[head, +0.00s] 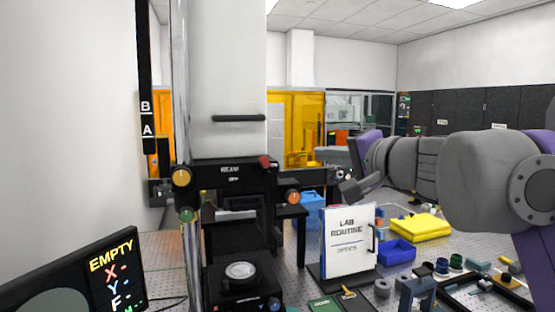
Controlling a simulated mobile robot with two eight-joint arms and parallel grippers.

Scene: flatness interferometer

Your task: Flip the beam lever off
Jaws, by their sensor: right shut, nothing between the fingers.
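The interferometer (236,215) stands left of centre, a black body below a tall white column. Its upper block carries a small label reading "BEAM" with what looks like "OFF" below it. A red knob (265,162), apparently the beam lever's end, sits at the top right of that block. My right gripper (346,190) is shut and empty, to the right of the red knob and apart from it. Its arm comes in from the right edge. The fingertips are small and dark, above the lab routine board. My left gripper is out of view.
A white "LAB ROUTINE" board (349,240) stands right of the instrument. A blue bin (397,252), a yellow case (420,227) and several small parts crowd the bench to the right. A display (85,275) reading "EMPTY" is at the lower left. Orange knobs protrude from the instrument.

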